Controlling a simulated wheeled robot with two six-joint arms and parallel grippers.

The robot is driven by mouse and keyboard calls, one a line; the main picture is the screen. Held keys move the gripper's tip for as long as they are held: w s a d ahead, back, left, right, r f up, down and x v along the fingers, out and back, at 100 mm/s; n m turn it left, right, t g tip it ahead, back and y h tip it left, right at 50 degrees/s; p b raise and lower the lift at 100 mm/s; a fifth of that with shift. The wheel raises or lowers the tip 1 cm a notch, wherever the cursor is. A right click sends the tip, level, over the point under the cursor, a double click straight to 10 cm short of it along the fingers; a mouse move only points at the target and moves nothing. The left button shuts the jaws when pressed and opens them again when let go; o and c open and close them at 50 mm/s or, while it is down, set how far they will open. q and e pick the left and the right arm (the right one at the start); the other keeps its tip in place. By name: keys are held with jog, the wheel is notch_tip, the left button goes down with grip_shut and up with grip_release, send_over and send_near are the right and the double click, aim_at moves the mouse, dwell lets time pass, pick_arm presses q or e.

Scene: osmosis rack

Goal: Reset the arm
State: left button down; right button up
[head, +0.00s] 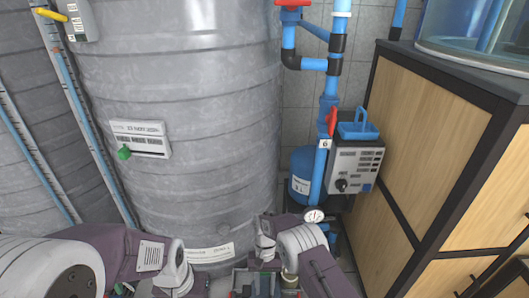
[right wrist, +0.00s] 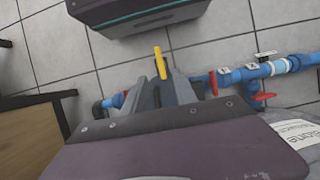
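My right arm (head: 305,245) is folded low in the head view, right of centre. My right gripper (head: 258,284) is at the bottom edge there, partly cut off. In the right wrist view the right gripper's grey fingers (right wrist: 165,92) point up toward the tiled wall, close to each other. A yellow bar (right wrist: 160,62) shows at their tips; I cannot tell whether it is between them or behind them. My left arm (head: 110,255) lies across the lower left in front of the large grey tank (head: 180,80). The left gripper is not clearly visible.
Blue pipes (head: 320,180) with red valve handles and a grey pump box (head: 355,165) stand behind my right arm. A wood-panelled cabinet (head: 430,150) fills the right side. In the right wrist view a dark box (right wrist: 130,12) and blue pipes (right wrist: 245,75) are near the gripper.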

jog(key=w+d+r+m+t+y, duration=0.1)
jog(key=w+d+r, duration=0.15)
jog(key=r, duration=0.35)
jog(key=w+d+r+t, duration=0.1)
jog(key=w+r, duration=0.3)
jog(key=r, duration=0.2)
jog(key=s+d+r+m+t, duration=0.1)
jog(key=s+d+r, duration=0.1)
jog(key=d+r, duration=0.45)
jog(key=s+d+r+t, duration=0.2)
jog(key=s+d+r, duration=0.35)
jog(key=s, duration=0.35)
jog(key=s+d+f+n, duration=0.2)
jog(key=s+f, duration=0.2)
jog(key=s, duration=0.5)
notch_tip(320, 180, up, 38)
jog(key=p, duration=3.8)
jog(key=shift+t+h, duration=0.3)
jog(key=shift+h, duration=0.1)
